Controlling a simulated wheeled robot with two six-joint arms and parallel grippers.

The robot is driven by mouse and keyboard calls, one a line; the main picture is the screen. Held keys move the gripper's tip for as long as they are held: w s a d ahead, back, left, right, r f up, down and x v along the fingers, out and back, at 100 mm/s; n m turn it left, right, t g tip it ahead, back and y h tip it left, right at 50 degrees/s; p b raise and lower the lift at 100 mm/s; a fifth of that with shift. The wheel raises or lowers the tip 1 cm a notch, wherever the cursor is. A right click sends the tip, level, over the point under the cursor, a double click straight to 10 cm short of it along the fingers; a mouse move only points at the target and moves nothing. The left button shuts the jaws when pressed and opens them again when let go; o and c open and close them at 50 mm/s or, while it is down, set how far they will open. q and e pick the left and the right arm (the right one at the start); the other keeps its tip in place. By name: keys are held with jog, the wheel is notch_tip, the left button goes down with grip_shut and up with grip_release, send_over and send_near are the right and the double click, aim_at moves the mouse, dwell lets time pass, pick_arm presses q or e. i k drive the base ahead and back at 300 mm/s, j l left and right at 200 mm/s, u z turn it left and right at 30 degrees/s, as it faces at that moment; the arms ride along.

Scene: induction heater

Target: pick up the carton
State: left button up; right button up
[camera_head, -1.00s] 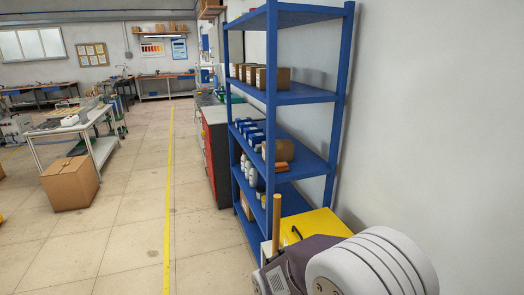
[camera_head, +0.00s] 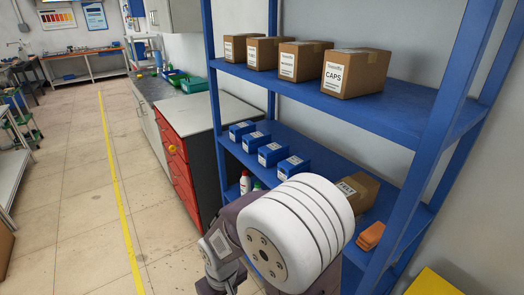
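Several brown cardboard cartons stand in a row on the upper blue shelf; the nearest is labelled CAPS (camera_head: 354,73). One more brown carton, labelled FELT (camera_head: 357,191), sits on the shelf below, partly hidden by my arm. At the left edge, a sliver of a brown box (camera_head: 5,243) shows on the floor. I cannot tell which of these is the task's carton. A white and grey part of one of my arms fills the lower middle, in front of the shelf. Neither gripper's fingers show.
The blue shelf rack (camera_head: 211,92) stands on the right against the wall. Small blue boxes (camera_head: 272,154) and orange items (camera_head: 371,236) lie on its lower shelf. A red cabinet (camera_head: 180,175) stands behind it. The floor left of the yellow line (camera_head: 122,208) is largely clear.

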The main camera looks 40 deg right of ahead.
aim_at(360, 189)
jog(key=i+z, duration=0.1)
jog(key=i, duration=0.45)
jog(key=i+j+z, duration=0.1)
jog(key=i, duration=0.45)
jog(key=i+j, duration=0.15)
jog(key=i, duration=0.4)
jog(key=z, duration=3.5)
